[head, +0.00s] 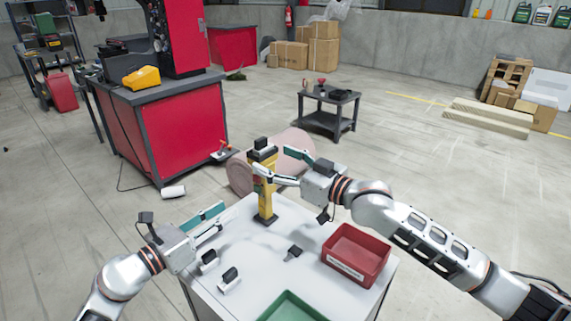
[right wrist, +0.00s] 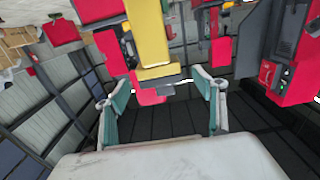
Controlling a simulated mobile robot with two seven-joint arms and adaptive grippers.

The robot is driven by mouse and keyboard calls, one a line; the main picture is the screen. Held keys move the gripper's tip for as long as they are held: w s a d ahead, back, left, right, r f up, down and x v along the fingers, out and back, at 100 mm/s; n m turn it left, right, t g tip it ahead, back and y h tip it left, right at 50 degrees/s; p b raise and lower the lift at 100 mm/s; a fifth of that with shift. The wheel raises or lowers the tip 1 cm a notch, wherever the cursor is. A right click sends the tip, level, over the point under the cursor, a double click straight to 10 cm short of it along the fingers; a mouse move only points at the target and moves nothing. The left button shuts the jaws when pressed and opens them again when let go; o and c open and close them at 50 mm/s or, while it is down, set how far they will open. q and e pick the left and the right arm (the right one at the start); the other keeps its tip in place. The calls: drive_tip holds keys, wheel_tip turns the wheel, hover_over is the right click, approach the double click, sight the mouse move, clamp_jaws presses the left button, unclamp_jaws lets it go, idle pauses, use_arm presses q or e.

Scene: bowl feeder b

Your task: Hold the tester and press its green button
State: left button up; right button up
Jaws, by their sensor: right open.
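A yellow upright tester (head: 266,202) with a grey and black top stands on a dark foot on the white table (head: 300,222). Its yellow body also shows in the right wrist view (right wrist: 150,38), ahead of the fingers. My right gripper (head: 271,151) is open beside its upper part, one finger overlapping it in the head view. I cannot tell whether they touch. My left gripper (head: 221,217) is open and empty above the table's left edge, apart from the tester. I cannot make out the green button.
A red bin (head: 355,254) stands at the table's right and a green bin (head: 292,306) at its front. Small black-and-white parts (head: 229,279) lie front left, and a dark part (head: 293,252) lies mid-table. A red workbench (head: 180,130) stands behind left.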

sight(269, 157)
drive_tip(key=shift+x, duration=2.45)
drive_tip(key=c, duration=1.4)
drive_tip(key=o, duration=0.6)
drive_tip(key=c, duration=0.6)
use_arm(q)
drive_tip(key=c, duration=0.3)
use_arm(e)
drive_tip(key=shift+c, duration=1.3)
use_arm(q)
clamp_jaws()
